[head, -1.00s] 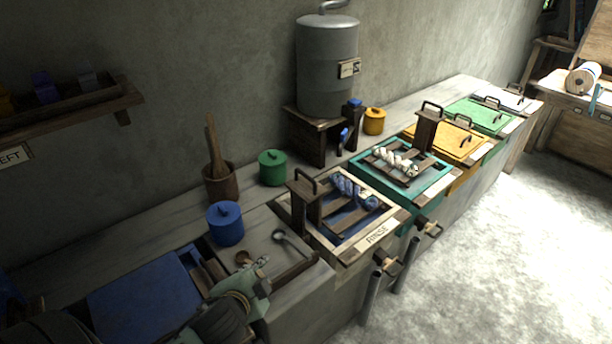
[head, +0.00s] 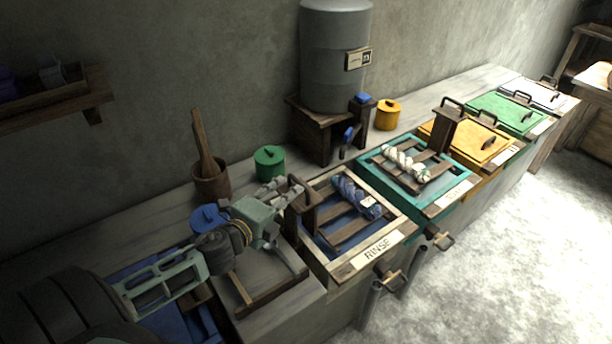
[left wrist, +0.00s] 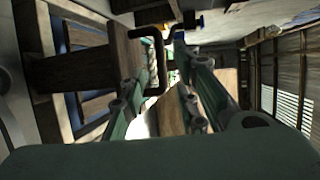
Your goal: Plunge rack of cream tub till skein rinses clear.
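The cream tub (head: 343,272), marked RINSE, stands on the bench with dark blue liquid inside. Its wooden rack (head: 347,231) shows in the tub opening, with a blue and white skein (head: 357,196) lying on its slats. The rack's post with a dark handle (head: 308,207) rises at the left end. My left gripper (head: 287,188) is beside the top of that handle, fingers apart and empty. In the left wrist view the handle (left wrist: 160,62) shows ahead, between the spread fingers; contact cannot be told. My right gripper is not in view.
A teal tub (head: 450,196) with a white skein (head: 406,162) stands right of the cream tub. Yellow (head: 470,144) and green (head: 507,113) lids lie beyond. A grey tank (head: 335,55) stands behind. A green pot (head: 270,163) and a mortar (head: 211,184) stand near my left arm.

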